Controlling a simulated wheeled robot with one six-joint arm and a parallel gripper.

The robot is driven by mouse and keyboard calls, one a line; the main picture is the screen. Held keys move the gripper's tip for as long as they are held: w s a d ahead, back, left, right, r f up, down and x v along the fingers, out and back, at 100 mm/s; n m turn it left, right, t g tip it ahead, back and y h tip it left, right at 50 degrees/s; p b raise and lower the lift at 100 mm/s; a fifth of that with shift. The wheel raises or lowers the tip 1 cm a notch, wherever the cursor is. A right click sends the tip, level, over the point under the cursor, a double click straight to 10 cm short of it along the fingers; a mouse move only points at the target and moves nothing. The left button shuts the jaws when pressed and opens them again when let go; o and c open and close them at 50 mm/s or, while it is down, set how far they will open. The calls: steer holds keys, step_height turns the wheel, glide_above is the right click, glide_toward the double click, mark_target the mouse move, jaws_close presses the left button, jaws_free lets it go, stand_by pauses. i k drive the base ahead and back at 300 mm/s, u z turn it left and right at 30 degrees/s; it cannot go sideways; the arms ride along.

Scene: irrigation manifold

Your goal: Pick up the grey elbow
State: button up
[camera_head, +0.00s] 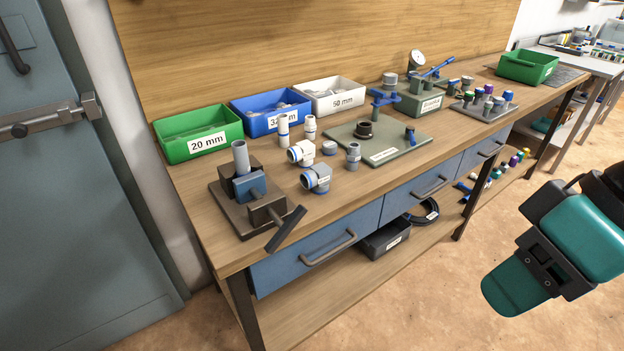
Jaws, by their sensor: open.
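The grey elbow (316,179) sits on the wooden bench top near its front edge, with blue rings at its openings and a small white label. A white elbow (301,152) with a blue ring stands close behind it. A grey upright fitting (353,155) stands to its right. My gripper (517,284), teal and black, is at the lower right, out in front of the bench and well apart from the elbow. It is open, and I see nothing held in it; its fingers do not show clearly.
A dark clamp block (246,195) with a grey pipe and handle stands left of the elbow. A green-grey plate (405,141) with a black ring lies to the right. Green (198,148), blue and white bins line the back. Bare bench shows in front of the plate.

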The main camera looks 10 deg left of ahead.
mark_target(318, 176)
steer(key=u, duration=0.2)
steer(key=i, duration=0.85)
steer(key=u, duration=0.7)
